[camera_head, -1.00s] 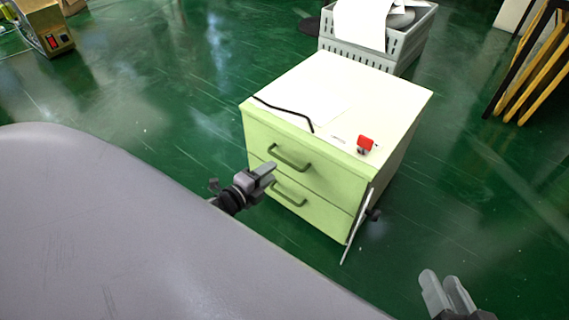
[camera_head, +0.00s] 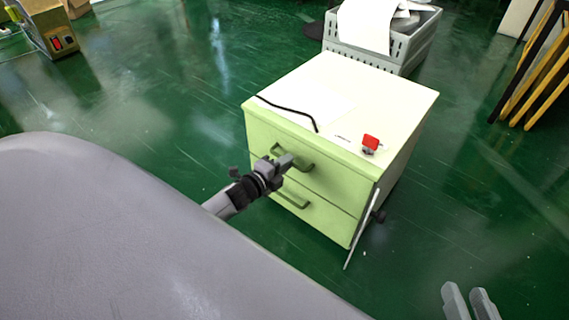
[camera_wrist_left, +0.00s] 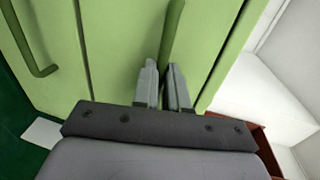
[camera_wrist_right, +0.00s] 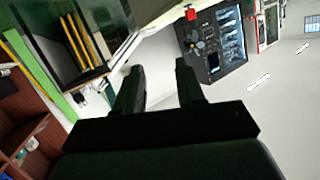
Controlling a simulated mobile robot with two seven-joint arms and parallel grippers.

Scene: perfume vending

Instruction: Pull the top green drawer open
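The top green drawer (camera_head: 341,176) is the upper front of a pale green cabinet and looks closed. Its bar handle (camera_head: 299,163) also shows in the left wrist view (camera_wrist_left: 173,30). The fingertips hide part of the bar. My right gripper (camera_head: 471,300) is open and empty, away from the cabinet at lower right; its fingers also show in the right wrist view (camera_wrist_right: 158,85).
The lower drawer handle (camera_head: 291,197) is just below. A red object (camera_head: 369,143) and a black cord (camera_head: 287,108) are on the cabinet top. A thin rod (camera_head: 360,230) stands at its right front corner. A grey crate (camera_head: 372,58) is behind.

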